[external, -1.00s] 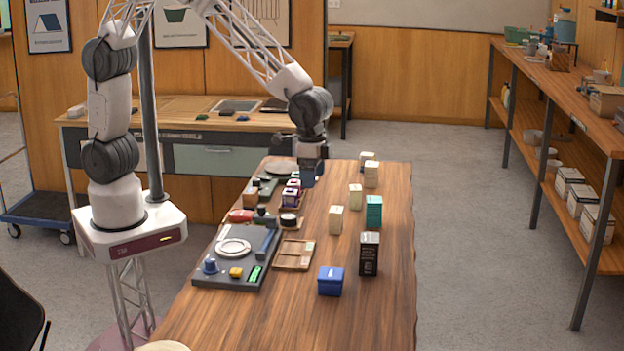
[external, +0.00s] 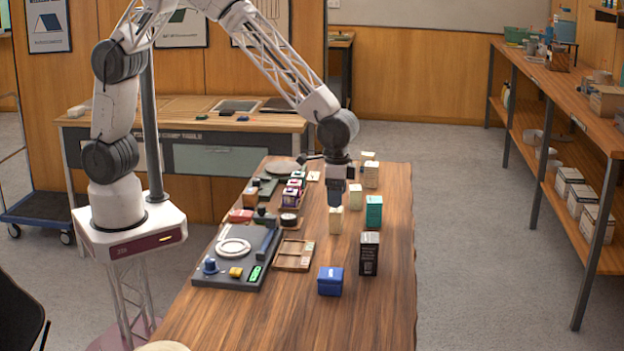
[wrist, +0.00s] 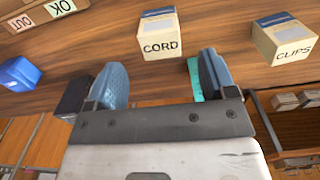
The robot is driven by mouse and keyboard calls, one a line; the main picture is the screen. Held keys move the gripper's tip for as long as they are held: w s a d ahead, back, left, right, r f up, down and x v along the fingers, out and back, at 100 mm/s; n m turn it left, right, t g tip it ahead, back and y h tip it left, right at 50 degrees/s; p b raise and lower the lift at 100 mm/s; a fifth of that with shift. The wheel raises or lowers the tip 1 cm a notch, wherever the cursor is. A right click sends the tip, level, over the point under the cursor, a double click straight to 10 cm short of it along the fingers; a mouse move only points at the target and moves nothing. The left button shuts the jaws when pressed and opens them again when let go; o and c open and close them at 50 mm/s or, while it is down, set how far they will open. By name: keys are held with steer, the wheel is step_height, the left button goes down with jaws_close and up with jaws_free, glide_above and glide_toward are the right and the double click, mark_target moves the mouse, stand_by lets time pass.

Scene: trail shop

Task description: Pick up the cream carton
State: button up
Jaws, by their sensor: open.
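Several cream cartons stand on the wooden table. More cream cartons stand farther back, such as one (external: 355,198) and another (external: 371,176).
A teal carton (external: 374,212) and a black carton (external: 369,256) stand right of the gripper. A blue box (external: 330,284) is nearer the camera. A wooden tray (external: 279,267) and a dark board (external: 206,278) lie left. The table's right front is clear.

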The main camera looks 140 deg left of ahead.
mark_target(336, 215)
steer(key=shift+f, duration=0.85)
steer(key=shift+f, duration=2.6)
steer(key=shift+c, duration=0.2)
steer(key=c, duration=1)
steer(key=shift+o, duration=0.2)
steer(key=shift+r, duration=0.1)
